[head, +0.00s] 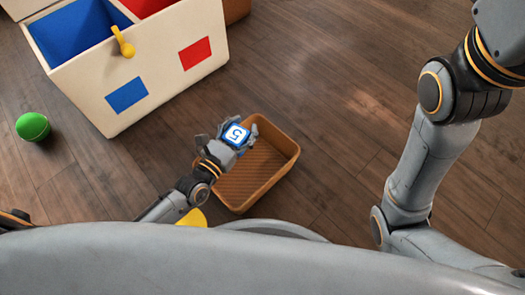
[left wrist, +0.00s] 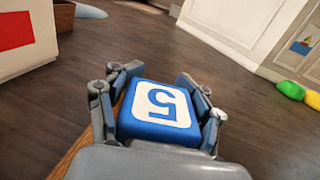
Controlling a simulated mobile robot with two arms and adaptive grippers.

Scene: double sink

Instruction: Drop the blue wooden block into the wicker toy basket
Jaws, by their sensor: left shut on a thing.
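The blue wooden block (head: 236,134) has a white face with a blue number 5. My left gripper (head: 228,137) is shut on it; in the left wrist view the block (left wrist: 160,112) sits between the two fingers (left wrist: 155,105). The wicker toy basket (head: 282,160) is a brown, shallow, rectangular basket on the floor. In the head view the block and gripper overlap the basket's upper left part; their height above it is hard to tell. The visible inside of the basket looks empty. A strip of the basket's rim (left wrist: 75,152) shows at the lower left of the wrist view. My right gripper is out of view.
A cream toy chest (head: 150,60) with blue and red compartments stands at the upper left. A green ball (head: 32,126) lies on the floor at the left. A yellow thing (head: 192,218) shows partly near my base. The wooden floor right of the basket is clear.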

